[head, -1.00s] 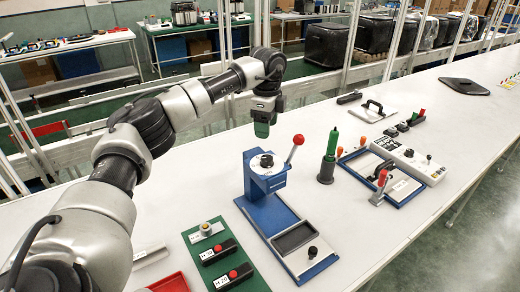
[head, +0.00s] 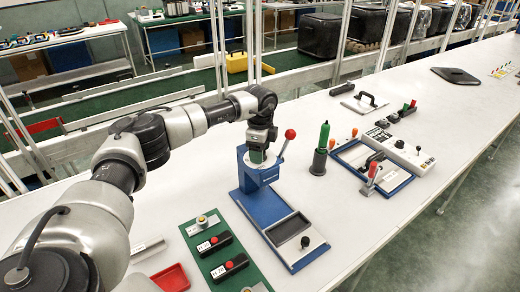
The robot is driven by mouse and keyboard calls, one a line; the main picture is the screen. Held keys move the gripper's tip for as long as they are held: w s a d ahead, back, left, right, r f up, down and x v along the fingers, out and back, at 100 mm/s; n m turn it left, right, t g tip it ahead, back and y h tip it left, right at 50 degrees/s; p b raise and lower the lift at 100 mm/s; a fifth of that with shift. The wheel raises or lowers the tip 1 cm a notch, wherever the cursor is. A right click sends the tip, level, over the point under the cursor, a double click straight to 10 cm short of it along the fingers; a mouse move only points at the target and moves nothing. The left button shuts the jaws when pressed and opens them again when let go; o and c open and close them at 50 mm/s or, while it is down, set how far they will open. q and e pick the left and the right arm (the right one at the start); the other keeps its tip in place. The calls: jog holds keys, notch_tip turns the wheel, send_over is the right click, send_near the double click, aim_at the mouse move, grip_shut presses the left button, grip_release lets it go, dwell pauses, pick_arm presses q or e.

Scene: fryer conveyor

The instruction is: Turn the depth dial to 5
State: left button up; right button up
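A blue press-like device (head: 256,205) stands on the white table, with a red-balled lever (head: 285,143) at its upper right. In the earlier frame a white round dial face with a black knob tops its column. A second black knob (head: 305,241) sits on the device's base. My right gripper is not in view.
A green board (head: 217,232) with red-button boxes lies left of the device. A green-handled tool (head: 321,148) stands upright to its right. Beyond it are a blue-framed fixture (head: 394,180) and a white control box (head: 408,153). The table's front right is clear.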

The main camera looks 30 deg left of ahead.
pick_arm(q)
jog(key=c, duration=0.8)
jog(key=shift+c, duration=0.2)
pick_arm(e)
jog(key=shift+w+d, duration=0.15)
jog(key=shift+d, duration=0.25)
pick_arm(q)
jog(key=shift+m, duration=0.3)
jog(key=m, duration=0.5)
jog(key=shift+m+b, duration=0.4)
jog(key=m+b, duration=0.1)
jog(key=m, duration=0.4)
jog(key=shift+r, duration=0.1)
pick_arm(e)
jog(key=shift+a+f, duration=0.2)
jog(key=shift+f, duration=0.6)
pick_arm(q)
jog(key=shift+m, duration=0.3)
jog(key=o, duration=0.9)
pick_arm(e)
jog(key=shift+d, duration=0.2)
